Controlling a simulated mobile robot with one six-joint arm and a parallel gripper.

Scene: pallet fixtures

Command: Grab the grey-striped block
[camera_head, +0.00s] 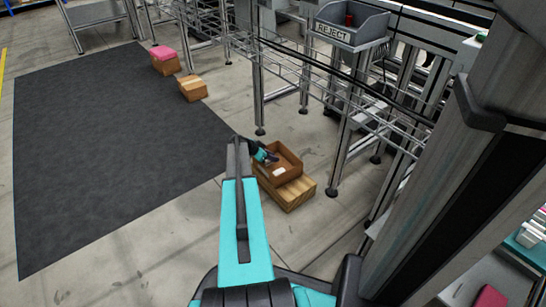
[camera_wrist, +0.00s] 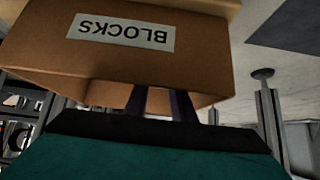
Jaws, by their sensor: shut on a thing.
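My gripper (camera_head: 264,154) is at the open cardboard box (camera_head: 292,165), reaching down at its left rear side. In the wrist view the box's wall (camera_wrist: 55,55) fills the upper part, with a white label reading BLOCKS, upside down. The dark fingers (camera_wrist: 166,103) pass behind this wall's rim, so their tips are hidden inside the box. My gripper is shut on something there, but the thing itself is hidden. No grey-striped block can be made out in either view.
The box stands on a wooden crate (camera_head: 296,195). Metal frame legs (camera_head: 337,150) and wire rails stand close to its right and behind it. A grey REJECT bin (camera_head: 352,32) sits higher up. Two more boxes (camera_head: 192,89) (camera_head: 166,65) stand by the dark mat (camera_head: 110,140).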

